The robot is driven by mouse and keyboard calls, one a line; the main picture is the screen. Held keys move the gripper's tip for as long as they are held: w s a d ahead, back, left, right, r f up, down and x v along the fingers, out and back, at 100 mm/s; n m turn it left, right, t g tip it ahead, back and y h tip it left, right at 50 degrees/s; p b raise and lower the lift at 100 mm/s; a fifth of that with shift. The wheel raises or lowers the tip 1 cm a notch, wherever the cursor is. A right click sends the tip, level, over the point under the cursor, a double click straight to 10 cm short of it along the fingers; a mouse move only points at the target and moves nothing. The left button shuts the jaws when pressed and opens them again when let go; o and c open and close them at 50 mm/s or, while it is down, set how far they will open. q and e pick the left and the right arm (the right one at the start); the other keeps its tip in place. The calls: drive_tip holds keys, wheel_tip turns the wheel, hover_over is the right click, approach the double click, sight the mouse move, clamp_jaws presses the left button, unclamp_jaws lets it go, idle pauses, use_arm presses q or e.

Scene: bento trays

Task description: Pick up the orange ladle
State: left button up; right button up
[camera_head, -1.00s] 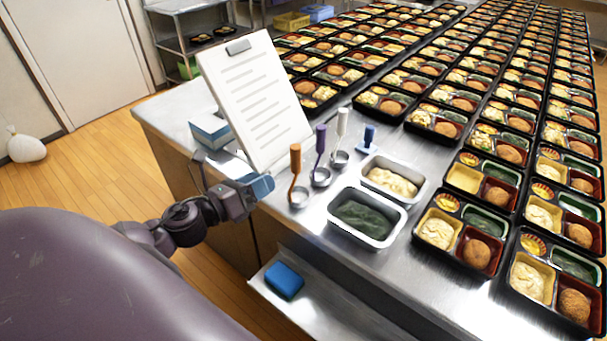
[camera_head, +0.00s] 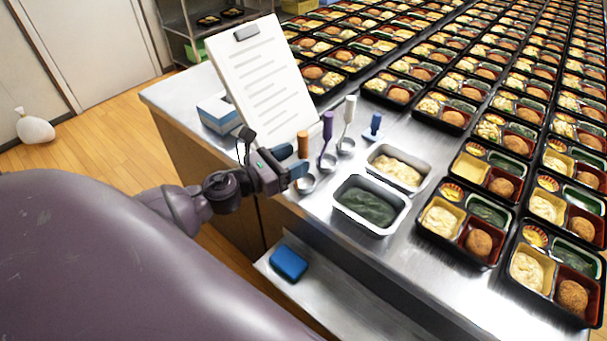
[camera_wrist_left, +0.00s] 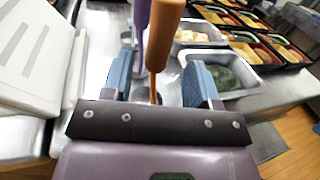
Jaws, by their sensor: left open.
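The orange ladle (camera_head: 303,145) stands upright on the steel counter, its bowl low and its orange handle up. In the left wrist view its handle (camera_wrist_left: 163,35) rises between my two blue fingers. My left gripper (camera_head: 292,162) is open around the ladle, one finger on each side, with visible gaps to the handle. The lower part of the ladle is partly hidden by the gripper. My right gripper is not in view.
A purple ladle (camera_head: 327,127) and a white ladle (camera_head: 349,110) stand close behind. A clipboard (camera_head: 262,85) leans at the left. Metal pans of green food (camera_head: 340,205) and pale food (camera_head: 373,158) lie to the right. Many bento trays fill the counter beyond.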

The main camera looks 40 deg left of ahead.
sight(299, 154)
use_arm(q)
drive_tip(key=x, duration=0.3)
drive_tip(key=shift+w+r+p, duration=0.25)
drive_tip(key=shift+w+p, duration=0.15)
drive_tip(key=shift+w+d+f, duration=0.15)
drive_tip(key=shift+w+d, duration=0.1)
drive_tip(key=shift+w, duration=0.45)
clamp_jaws()
